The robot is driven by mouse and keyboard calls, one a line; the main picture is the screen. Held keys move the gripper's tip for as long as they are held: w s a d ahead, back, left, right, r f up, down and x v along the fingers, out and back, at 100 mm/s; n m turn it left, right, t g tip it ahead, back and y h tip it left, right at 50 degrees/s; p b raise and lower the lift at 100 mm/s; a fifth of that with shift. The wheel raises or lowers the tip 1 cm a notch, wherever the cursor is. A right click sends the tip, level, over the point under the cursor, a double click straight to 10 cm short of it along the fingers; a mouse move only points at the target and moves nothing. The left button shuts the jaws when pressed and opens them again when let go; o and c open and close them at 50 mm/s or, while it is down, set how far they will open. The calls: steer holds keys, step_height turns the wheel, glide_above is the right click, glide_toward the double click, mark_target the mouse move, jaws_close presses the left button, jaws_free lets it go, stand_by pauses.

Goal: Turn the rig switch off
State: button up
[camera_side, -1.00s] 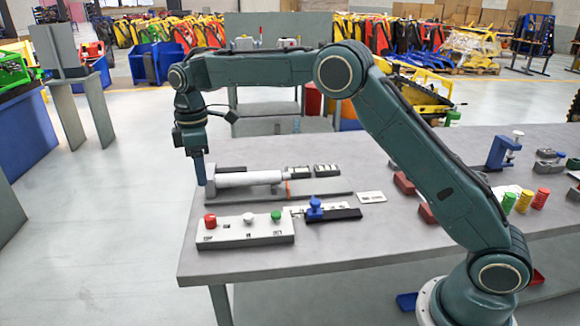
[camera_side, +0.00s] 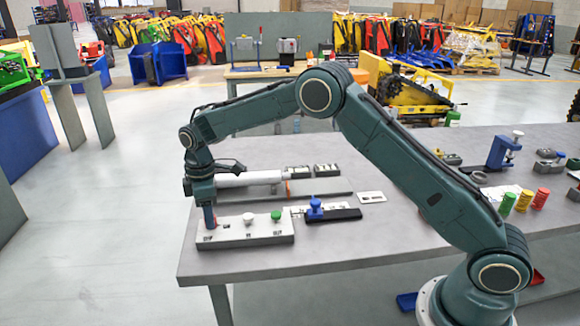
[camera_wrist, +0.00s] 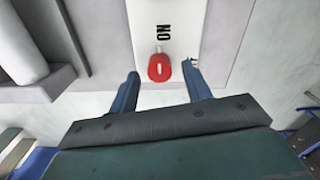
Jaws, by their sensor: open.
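The white switch panel (camera_side: 262,235) lies near the table's front left edge. It carries a white knob (camera_side: 248,218) and a green knob (camera_side: 276,216). At its left end, a red switch (camera_wrist: 159,68) shows clearly in the wrist view, beside black letters that read as ON turned around. My gripper (camera_side: 210,222) points down over the panel's left end. In the wrist view my gripper (camera_wrist: 160,72) is open, with one blue finger on each side of the red switch and visible gaps. In the side view the fingers mostly hide the red switch.
A grey-white cylinder fixture (camera_side: 245,180) lies behind the panel. A blue-knobbed slide (camera_side: 315,208) stands right of the panel. A blue clamp (camera_side: 503,152) and several coloured stacks are farther right. The table front, right of the panel, is clear.

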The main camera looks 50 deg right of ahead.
steer(key=shift+f, duration=0.45)
steer(key=c, duration=1)
